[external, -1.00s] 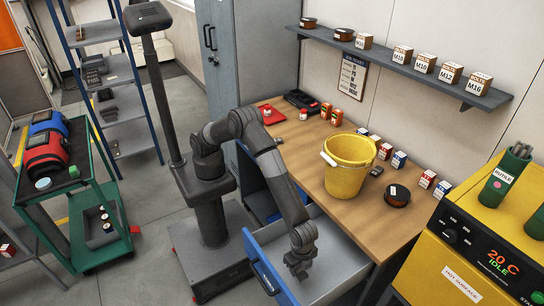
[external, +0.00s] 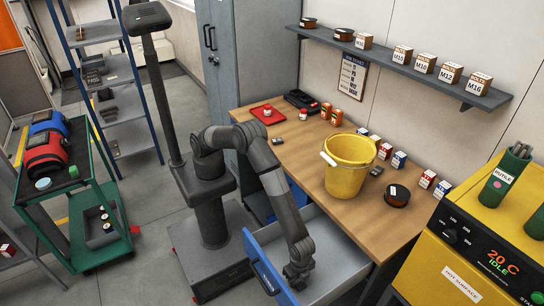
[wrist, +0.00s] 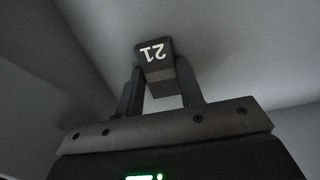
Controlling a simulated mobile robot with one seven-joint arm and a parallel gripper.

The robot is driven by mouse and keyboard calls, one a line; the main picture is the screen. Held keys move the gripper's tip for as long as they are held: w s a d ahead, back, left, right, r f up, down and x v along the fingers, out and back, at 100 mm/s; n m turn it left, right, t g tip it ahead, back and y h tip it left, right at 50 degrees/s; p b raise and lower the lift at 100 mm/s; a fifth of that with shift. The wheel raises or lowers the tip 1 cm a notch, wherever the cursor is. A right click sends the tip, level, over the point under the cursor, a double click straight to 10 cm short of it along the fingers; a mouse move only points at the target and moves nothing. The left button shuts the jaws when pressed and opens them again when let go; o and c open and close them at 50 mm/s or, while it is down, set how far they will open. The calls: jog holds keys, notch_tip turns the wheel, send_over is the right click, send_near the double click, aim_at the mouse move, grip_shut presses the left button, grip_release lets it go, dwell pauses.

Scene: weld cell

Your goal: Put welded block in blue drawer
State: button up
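The blue drawer (external: 268,268) is pulled out from under the workbench, with a blue front and a pale grey inside. My gripper (external: 295,283) is low inside the drawer, close behind its front.
The wooden workbench (external: 310,158) carries a yellow bucket (external: 346,176), a red tray (external: 262,113), a small dark item (external: 277,141) and several small boxes. A yellow machine (external: 465,255) stands at the right. The right part of the drawer looks empty.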

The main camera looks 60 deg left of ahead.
jog(key=o, duration=0.4)
notch_tip(320, 180, up, 12)
jog(key=shift+r, duration=0.2)
dwell(0.8)
